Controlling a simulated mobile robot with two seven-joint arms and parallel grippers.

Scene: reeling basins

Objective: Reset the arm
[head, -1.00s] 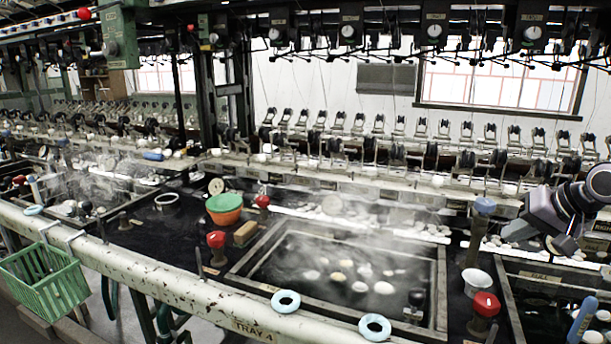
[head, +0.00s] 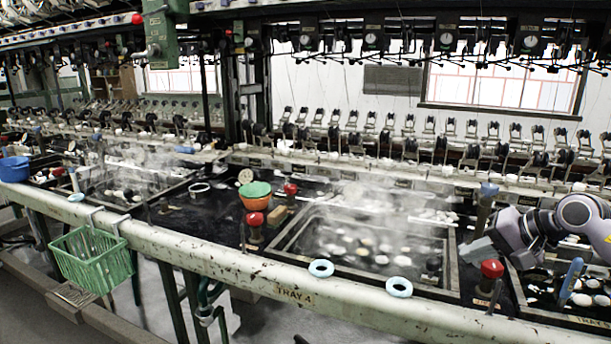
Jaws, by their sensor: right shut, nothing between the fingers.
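My right gripper (head: 474,252) comes in from the right and is shut and empty. It hangs above the dark counter between the middle basin (head: 452,265) and the right basin (head: 520,290), behind a red-topped knob (head: 491,269). A blue-capped post (head: 488,190) stands just behind it. Whether the gripper touches anything below cannot be told. My left gripper is not in view.
Pale cocoons float in the steaming middle basin. A green bowl in an orange one (head: 256,202) stands left of it. Light-blue rings (head: 321,268) lie on the front rail (head: 220,262). A green basket (head: 92,262) hangs at left. A blue-handled tool (head: 571,280) is at the right basin.

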